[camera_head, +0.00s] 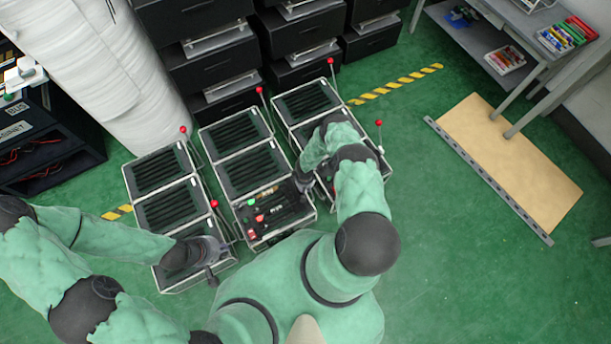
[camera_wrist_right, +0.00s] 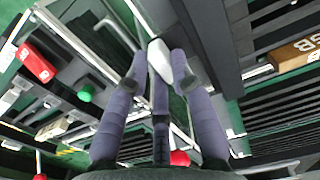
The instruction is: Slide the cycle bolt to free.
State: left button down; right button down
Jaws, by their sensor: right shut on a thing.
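In the right wrist view the fingers of my right gripper (camera_wrist_right: 165,75) are closed around a pale, smooth bolt handle (camera_wrist_right: 159,60). Its mounting is mostly hidden behind the fingers, and I can read no "cycle" label on it. In the head view my right gripper (camera_head: 304,182) is a dark shape at the right edge of the middle lever fixture (camera_head: 250,168); its fingers and what they hold are too small to make out. My left gripper (camera_head: 212,272) is low at the front of the left fixture, and whether its fingers are open cannot be seen.
Three framed fixtures with slatted tops stand side by side, with thin red-balled levers (camera_head: 331,61) rising from them. The front panel of the middle one carries red and green controls (camera_head: 252,234). Black drawers (camera_head: 215,65) stand behind.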

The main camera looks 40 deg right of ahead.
jog(key=c, duration=1)
grip_release()
jog(key=shift+d, duration=0.3)
jog(key=shift+c, duration=0.2)
jog(key=shift+r, duration=0.1)
notch_tip(320, 180, up, 12)
